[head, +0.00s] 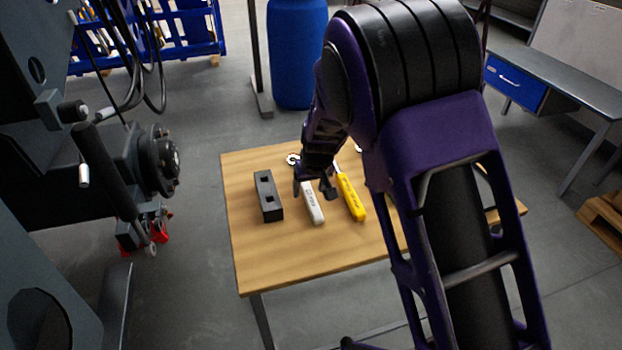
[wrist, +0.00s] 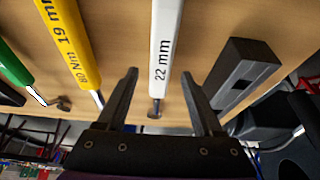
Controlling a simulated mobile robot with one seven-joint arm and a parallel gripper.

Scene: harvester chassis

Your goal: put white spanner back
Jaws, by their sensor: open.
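The white spanner (head: 313,208), marked 22 mm, lies on the wooden table (head: 265,275). In the wrist view the white spanner (wrist: 167,40) runs between the two fingers, with its metal end pointing toward the gripper's palm. My gripper (head: 313,190) is open and empty over the spanner's handle. In the wrist view the gripper (wrist: 159,73) has one finger on each side of the spanner, with gaps. I cannot tell how far the fingertips are above the table. In the head view my gripper partly hides the spanner's upper part.
A yellow spanner (head: 350,198) marked 19 mm lies close to the right of the white one. A dark block with square holes (head: 268,197) stands to the left. A green-handled tool (wrist: 14,68) shows in the wrist view. The front of the table is clear.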

